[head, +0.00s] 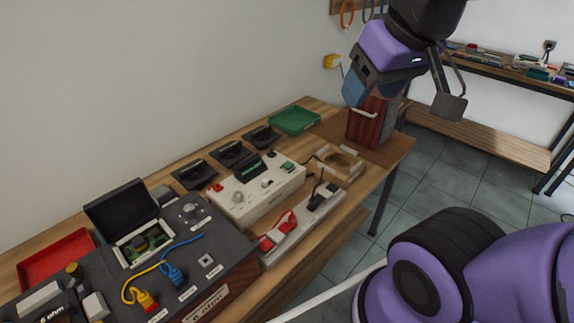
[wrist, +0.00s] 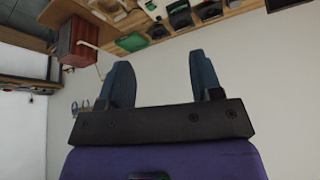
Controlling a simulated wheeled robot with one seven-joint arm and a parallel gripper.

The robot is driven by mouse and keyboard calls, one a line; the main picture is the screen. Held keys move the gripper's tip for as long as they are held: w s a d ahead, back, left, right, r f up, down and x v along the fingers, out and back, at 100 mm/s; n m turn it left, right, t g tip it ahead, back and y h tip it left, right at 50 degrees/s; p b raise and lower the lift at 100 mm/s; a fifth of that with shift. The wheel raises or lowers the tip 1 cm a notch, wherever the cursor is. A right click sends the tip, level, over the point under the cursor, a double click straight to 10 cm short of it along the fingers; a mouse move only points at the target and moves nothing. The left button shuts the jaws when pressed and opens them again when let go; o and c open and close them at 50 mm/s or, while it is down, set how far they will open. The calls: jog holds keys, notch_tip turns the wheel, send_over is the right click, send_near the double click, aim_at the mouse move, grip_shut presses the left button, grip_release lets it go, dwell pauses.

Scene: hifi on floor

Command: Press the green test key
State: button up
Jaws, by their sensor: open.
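The green test key appears to be the small green block (head: 287,167) on the right part of the cream instrument's top (head: 258,190) in the head view. The instrument also has a dark tilted screen (head: 247,166), a red part at its left and a pale knob. My gripper (head: 354,92) is raised high at the upper right, well apart from the instrument. In the wrist view, my gripper (wrist: 163,78) shows two blue fingers spread wide with nothing between them. I cannot make out the key in the wrist view.
A dark console (head: 222,255) with cables stands left of the instrument. A power strip (head: 300,222) lies in front, and a wooden frame (head: 338,165) is at its right. Black trays, a green tray (head: 294,120) and a reddish box (head: 370,122) stand behind. Space above the instrument is clear.

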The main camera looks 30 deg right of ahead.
grip_shut()
dwell(1.7)
